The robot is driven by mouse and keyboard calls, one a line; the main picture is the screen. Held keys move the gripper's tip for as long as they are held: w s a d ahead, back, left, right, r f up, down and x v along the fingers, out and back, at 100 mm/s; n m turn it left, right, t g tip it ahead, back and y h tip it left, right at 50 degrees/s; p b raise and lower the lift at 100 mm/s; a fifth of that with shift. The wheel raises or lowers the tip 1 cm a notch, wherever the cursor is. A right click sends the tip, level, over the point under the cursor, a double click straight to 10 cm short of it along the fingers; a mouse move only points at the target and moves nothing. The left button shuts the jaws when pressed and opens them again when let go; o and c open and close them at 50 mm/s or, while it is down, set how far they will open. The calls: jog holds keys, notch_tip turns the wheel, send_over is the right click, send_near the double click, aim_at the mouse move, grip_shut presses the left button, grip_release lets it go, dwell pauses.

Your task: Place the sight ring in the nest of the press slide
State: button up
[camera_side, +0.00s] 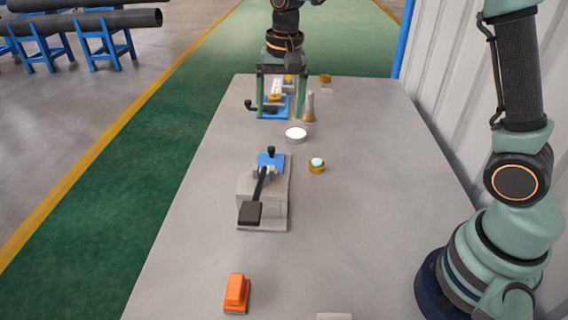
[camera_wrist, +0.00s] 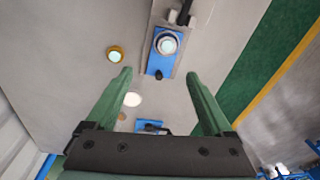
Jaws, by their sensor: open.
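The press slide (camera_side: 271,161) is a blue plate with a black knob. In the wrist view the blue slide (camera_wrist: 158,66) carries a round grey-rimmed piece with a pale centre (camera_wrist: 168,43); I cannot tell whether this is the empty nest. My gripper (camera_side: 281,112) is open and empty at the bench's far end, apart from the ring; its fingers (camera_wrist: 160,74) are spread wide.
A white round dish (camera_side: 296,134) lies between my gripper and the ring. A second blue fixture (camera_side: 270,113), an amber-bottomed cone (camera_side: 308,109) and a brass cup (camera_side: 326,80) are near my gripper. The press lever (camera_side: 251,212) points forward. An orange block (camera_side: 237,292) sits at the front.

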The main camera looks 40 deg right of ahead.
jog(key=s+d+r+n+t, duration=0.2)
jog(key=s+n, duration=0.1)
jog(key=s, duration=0.5)
jog(key=s+d+r+n+t, duration=0.2)
jog(key=s+d+r+n, duration=0.1)
jog(key=s, duration=0.6)
jog(key=shift+s+r+n+t, duration=0.15)
jog(key=shift+n+t, duration=0.15)
jog(key=shift+n, duration=0.3)
